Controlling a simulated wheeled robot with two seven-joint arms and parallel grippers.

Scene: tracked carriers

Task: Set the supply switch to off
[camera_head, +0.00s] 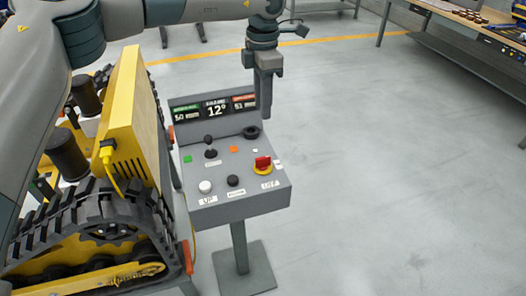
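The supply switch appears to be the red rotary knob on a yellow round base (262,164), at the right of the grey control panel (240,204). A white label sits below it, and small marks lie beside it; their text is too small to read surely, so I cannot tell its setting. My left gripper (265,116) points down above the panel's back right part, behind and above the switch and apart from it in the picture. Its fingers show as one narrow dark shape, so their opening is unclear. My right gripper is not in view.
The panel also carries a black joystick (210,150), a white button (205,187), a black button (233,181) and a display (216,110). A yellow tracked carrier (128,110) stands close at the left. The floor (400,190) to the right is clear.

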